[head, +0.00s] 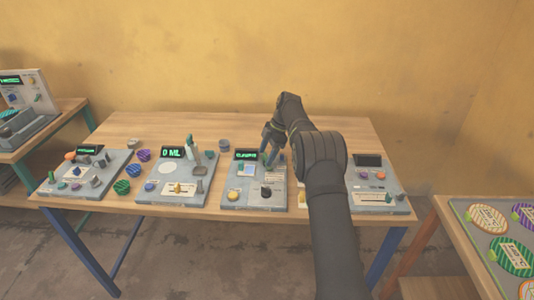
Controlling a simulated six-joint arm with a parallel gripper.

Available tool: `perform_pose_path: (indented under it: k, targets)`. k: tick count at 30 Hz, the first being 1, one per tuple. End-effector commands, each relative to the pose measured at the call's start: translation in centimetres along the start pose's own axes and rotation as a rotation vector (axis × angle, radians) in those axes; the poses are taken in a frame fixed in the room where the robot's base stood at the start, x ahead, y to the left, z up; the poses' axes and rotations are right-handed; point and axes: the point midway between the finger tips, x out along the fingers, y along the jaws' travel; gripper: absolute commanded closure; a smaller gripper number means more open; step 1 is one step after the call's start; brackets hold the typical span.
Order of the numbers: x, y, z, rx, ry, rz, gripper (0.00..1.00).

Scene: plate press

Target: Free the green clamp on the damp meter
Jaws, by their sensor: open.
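A grey panel device (241,192) stands on the table right of the middle, with a small lit green display (246,155) whose text is too small to read surely. It has a pale blue square pad (246,170) and a dark round knob (265,193). I cannot tell surely which device is the damp meter. My gripper (268,159) is over the upper right part of this panel, pointing down, with its jaws open. A green clamp cannot be made out there; the gripper and arm cover part of the panel.
Other panels stand on the wooden table (230,127): one reading "0 ML" (172,179), one at the left (85,180) and one at the right (380,190). Striped round pieces (122,187) lie between the left panels. A tray of striped discs (475,215) is at the far right.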

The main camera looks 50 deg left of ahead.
Motion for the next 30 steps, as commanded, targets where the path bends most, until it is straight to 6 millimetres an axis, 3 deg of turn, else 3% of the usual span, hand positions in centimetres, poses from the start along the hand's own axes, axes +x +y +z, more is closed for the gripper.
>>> perform_pose_path:
  k: [4, 8, 18, 30]
  targets:
    - [-0.4, 0.0, 0.0, 0.000, 0.000, 0.002, 0.35]
    - [-2.1, 0.1, 0.1, 0.001, -0.001, 0.004, 0.35]
    - [-9.2, 0.0, 0.1, 0.000, -0.001, 0.003, 0.35]
    - [-11.8, 0.0, 0.0, 0.000, 0.000, 0.000, 0.35]
